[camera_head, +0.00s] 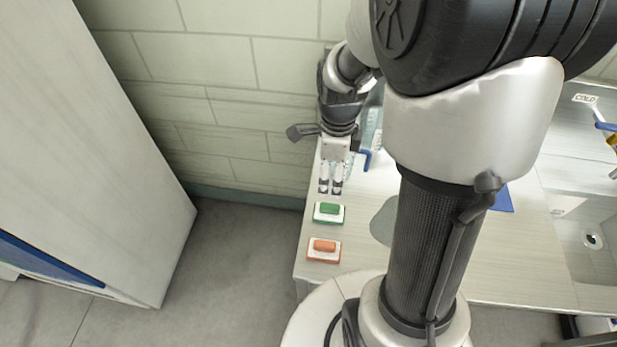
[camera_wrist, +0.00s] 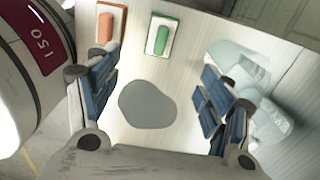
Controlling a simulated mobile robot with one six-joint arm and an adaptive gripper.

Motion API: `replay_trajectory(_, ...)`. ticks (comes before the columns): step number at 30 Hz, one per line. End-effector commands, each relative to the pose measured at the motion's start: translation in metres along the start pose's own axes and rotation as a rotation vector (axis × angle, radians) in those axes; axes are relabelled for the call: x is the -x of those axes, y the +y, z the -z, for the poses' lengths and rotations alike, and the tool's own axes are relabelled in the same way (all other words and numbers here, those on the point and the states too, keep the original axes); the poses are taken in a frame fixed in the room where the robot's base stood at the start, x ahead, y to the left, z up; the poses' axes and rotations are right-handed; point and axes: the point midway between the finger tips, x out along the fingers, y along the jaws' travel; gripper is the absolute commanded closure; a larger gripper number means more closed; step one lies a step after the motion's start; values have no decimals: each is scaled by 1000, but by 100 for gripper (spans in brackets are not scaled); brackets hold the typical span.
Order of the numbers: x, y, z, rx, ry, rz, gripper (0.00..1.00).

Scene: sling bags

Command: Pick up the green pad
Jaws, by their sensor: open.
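The green pad (camera_head: 328,211) is a small green block on a white-edged base. It lies flat on the counter near its left end, and in the wrist view it shows at the top middle (camera_wrist: 160,36). My gripper (camera_head: 331,187) is above the counter, just behind the pad in the head view. In the wrist view my gripper (camera_wrist: 158,98) has its two blue-padded fingers wide apart with nothing between them. The pad lies beyond the fingertips, apart from them.
An orange pad (camera_head: 324,248) lies beside the green one, nearer the counter's front; the wrist view also shows it (camera_wrist: 108,25). A grey rounded patch (camera_wrist: 147,104) is on the counter (camera_head: 480,267). Clear, glassy items (camera_wrist: 240,68) stand at the right. A sink (camera_head: 592,240) is at far right.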

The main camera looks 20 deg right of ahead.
Motion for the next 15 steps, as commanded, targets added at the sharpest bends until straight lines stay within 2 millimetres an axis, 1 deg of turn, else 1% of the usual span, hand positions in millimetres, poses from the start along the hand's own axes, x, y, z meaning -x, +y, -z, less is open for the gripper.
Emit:
replay_trajectory(5,-33,2,1,-3,2,-7,27)
replay_trajectory(12,-87,2,1,-1,2,-7,27)
replay_trajectory(15,-104,2,1,-1,2,-6,27)
